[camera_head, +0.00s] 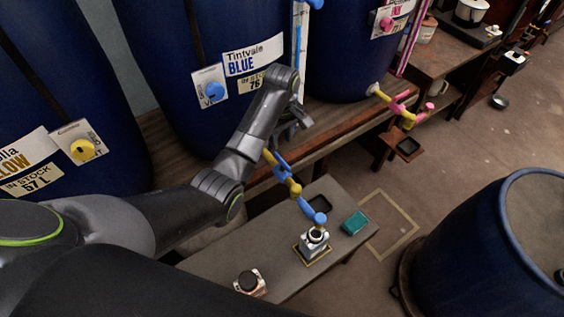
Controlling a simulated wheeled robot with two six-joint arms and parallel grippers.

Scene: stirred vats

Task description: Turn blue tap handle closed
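The blue tap sticks out from the blue vat (190,110) labelled "Tintvale BLUE". It has a yellow pipe, a blue collar (281,169), and a blue handle (319,217) with a round knob. The knob is above a small open-topped container (314,240) on the low bench. My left gripper (292,132) is above and behind the tap, close to the vat and apart from the handle. Its fingers are small and partly hidden by my arm, so I cannot tell their opening. My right gripper is not in view.
A pink tap (400,104) stands at the upper right. A blue barrel (485,255) is at the right. Floor shows between bench and barrel.

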